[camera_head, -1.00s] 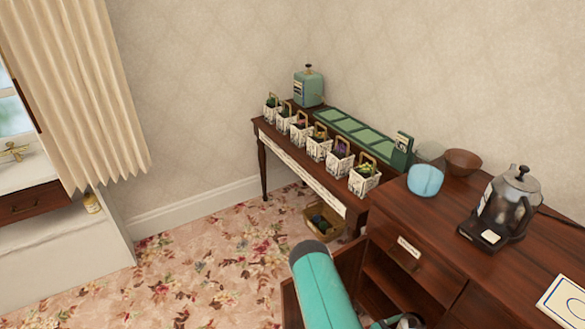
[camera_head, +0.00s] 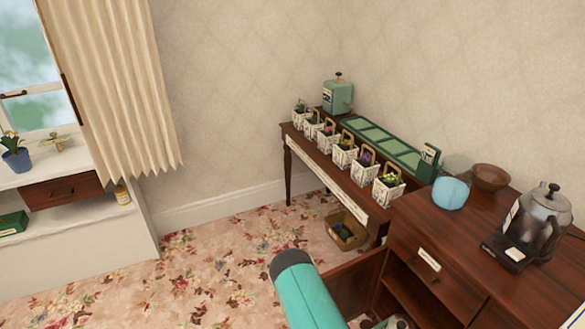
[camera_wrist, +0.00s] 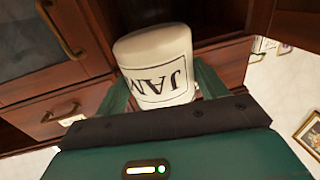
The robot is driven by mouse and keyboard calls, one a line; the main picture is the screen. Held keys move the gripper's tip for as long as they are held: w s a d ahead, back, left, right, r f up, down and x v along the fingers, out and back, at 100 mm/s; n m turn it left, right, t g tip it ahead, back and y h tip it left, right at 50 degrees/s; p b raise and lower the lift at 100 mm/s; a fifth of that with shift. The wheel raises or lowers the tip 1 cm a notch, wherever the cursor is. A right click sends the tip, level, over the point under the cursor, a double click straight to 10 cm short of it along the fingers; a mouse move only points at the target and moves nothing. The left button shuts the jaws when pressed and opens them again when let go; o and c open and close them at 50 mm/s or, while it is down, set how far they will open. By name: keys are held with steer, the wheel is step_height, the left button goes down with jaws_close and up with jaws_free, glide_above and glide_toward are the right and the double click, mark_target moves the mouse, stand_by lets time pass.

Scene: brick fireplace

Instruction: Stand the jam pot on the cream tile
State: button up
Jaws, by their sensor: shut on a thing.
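The jam pot (camera_wrist: 152,48) is a cream cylinder with black "JAM" lettering, which appears upside down in the wrist view. My gripper (camera_wrist: 160,86) has its green fingers on both sides of the pot and is shut on it. Wooden furniture shows behind the pot. In the head view my teal arm is at the bottom, and my gripper is mostly cut off by the lower edge. A pale corner of what looks like the cream tile (camera_head: 577,314) shows on the cabinet top at the lower right edge; most of it is out of view.
The dark wooden cabinet (camera_head: 470,232) has an open door beside my arm. On its top are a coffee maker (camera_head: 535,222), a blue bowl (camera_head: 450,193) and a brown bowl (camera_head: 490,177). A side table holds several plant baskets (camera_head: 344,155). Floral carpet (camera_head: 215,265) is clear at left.

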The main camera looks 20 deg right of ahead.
steer(key=w+a+r+n+t+y, duration=0.4)
steer(key=w+a, duration=0.3)
steer(key=a, duration=0.2)
steer(key=w+a+r+n+t+y, duration=0.4)
steer(key=w+a+r+n+y, duration=0.1)
steer(key=a, duration=0.5)
steer(key=w+a+r+n+t+y, duration=0.4)
steer(key=w+a+r+n+y, duration=0.1)
steer(key=w+a+y, duration=0.3)
steer(key=w+a+r, duration=0.1)
steer(key=w, duration=0.1)
steer(key=shift+w+a+r, duration=0.25)
steer(key=shift+w+r, duration=0.1)
steer(key=shift+w, duration=0.05)
steer(key=shift+r, duration=0.1)
